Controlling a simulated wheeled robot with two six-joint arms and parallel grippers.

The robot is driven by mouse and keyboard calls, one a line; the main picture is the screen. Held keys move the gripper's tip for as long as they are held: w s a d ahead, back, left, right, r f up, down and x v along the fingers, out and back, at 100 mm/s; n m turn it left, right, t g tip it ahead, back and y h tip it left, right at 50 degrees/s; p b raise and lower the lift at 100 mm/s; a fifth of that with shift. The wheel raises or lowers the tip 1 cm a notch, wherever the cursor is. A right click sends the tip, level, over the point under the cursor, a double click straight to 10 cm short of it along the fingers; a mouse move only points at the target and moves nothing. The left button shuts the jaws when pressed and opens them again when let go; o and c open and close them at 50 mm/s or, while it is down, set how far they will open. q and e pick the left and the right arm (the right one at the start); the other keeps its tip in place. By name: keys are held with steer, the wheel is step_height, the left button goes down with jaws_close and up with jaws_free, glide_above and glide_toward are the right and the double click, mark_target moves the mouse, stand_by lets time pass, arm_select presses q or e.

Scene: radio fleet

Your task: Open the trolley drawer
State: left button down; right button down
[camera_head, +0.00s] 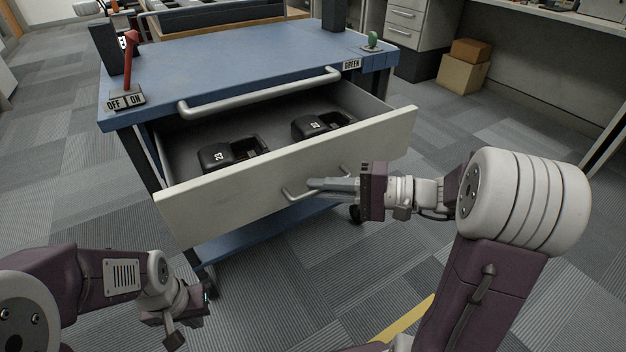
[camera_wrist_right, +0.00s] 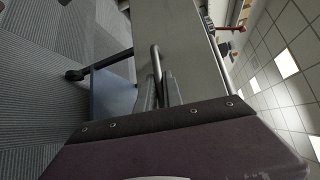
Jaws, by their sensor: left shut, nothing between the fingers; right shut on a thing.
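The blue trolley (camera_head: 240,62) stands in front of me. Its white drawer (camera_head: 240,190) is pulled out towards me, and two black chargers or radios, one at the left (camera_head: 222,155) and one at the right (camera_head: 318,125), lie inside. My right gripper (camera_head: 318,184) is shut on the drawer's handle (camera_head: 290,194). The handle also shows between the fingers in the right wrist view (camera_wrist_right: 156,62). My left gripper (camera_head: 190,318) is shut and empty, low at the left, apart from the trolley.
A grey push bar (camera_head: 262,92) runs along the trolley's front edge above the drawer. A red lever (camera_head: 130,55) with an OFF/ON plate stands at the top left. Cardboard boxes (camera_head: 462,72) sit at the back right.

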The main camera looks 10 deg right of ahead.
arm_select(q)
steer(key=shift+s+d, duration=0.15)
steer(key=shift+s, duration=0.3)
arm_select(e)
steer(key=shift+s+d, duration=0.15)
steer(key=shift+s, duration=0.35)
steer(key=shift+s+d, duration=0.15)
steer(key=shift+s, duration=0.35)
steer(key=c, duration=1.5)
jaws_free()
